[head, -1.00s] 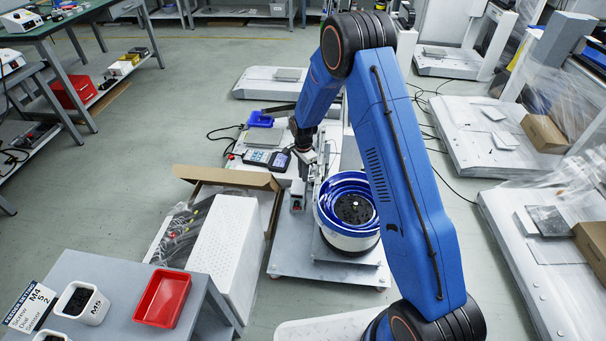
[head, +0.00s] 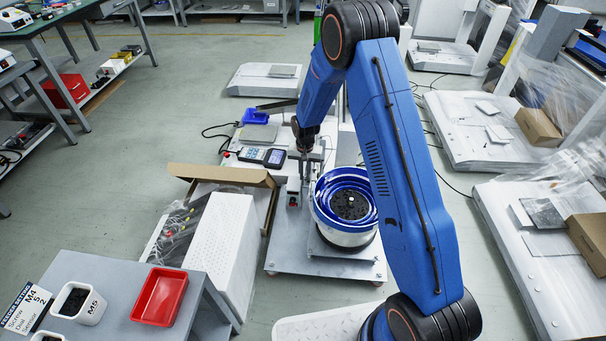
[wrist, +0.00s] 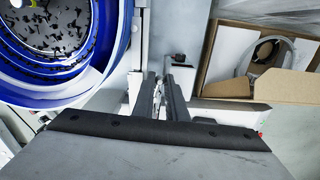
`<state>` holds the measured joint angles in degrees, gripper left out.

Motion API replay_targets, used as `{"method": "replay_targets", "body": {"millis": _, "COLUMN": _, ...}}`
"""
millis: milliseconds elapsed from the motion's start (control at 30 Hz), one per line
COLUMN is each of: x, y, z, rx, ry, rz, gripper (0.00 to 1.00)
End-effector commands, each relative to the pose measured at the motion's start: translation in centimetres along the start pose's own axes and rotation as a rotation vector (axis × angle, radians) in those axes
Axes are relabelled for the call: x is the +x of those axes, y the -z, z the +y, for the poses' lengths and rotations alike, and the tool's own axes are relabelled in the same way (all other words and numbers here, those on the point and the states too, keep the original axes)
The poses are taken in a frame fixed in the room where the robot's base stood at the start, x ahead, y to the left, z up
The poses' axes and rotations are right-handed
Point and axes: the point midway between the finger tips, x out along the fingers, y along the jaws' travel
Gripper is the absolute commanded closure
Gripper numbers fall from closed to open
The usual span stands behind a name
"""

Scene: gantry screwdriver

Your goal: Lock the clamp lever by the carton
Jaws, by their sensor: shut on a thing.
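My gripper (head: 308,168) points down at the fixture between the carton (head: 222,177) and the blue-rimmed screw bowl (head: 349,205). In the wrist view my gripper's two dark fingers (wrist: 168,92) are close together on a thin metallic piece (wrist: 158,92), which looks like the clamp lever; most of it is hidden between the fingers. The carton (wrist: 222,85), open with a cable coil inside, is to the right of the fingers, and the bowl (wrist: 90,60) is to the left. Whether the lever is locked cannot be told.
A keypad unit (head: 262,156) and a scale-like plate (head: 258,133) stand just left of the arm. A white perforated block (head: 220,245) lies before the carton. A grey table with a red tray (head: 160,296) is at front left.

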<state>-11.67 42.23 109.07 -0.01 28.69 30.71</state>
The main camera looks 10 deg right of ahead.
Motion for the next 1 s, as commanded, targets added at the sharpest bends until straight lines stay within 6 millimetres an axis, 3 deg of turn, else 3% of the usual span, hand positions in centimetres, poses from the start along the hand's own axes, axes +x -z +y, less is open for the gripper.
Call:
{"method": "replay_targets", "body": {"millis": 767, "x": -0.01, "y": -0.03, "z": 0.45, "rx": -0.107, "ry": 0.0, "rz": 0.0, "gripper": 1.0}}
{"method": "replay_targets", "body": {"millis": 800, "x": -0.01, "y": -0.03, "z": 0.45, "rx": -0.107, "ry": 0.0, "rz": 0.0, "gripper": 0.83}}
{"method": "replay_targets", "body": {"millis": 867, "x": -0.01, "y": -0.03, "z": 0.46, "rx": -0.107, "ry": 0.0, "rz": 0.0, "gripper": 0.69}}
{"method": "replay_targets", "body": {"millis": 1000, "x": 0.01, "y": -0.03, "z": 0.52, "rx": -0.106, "ry": -0.001, "rz": -0.001, "gripper": 0.69}}
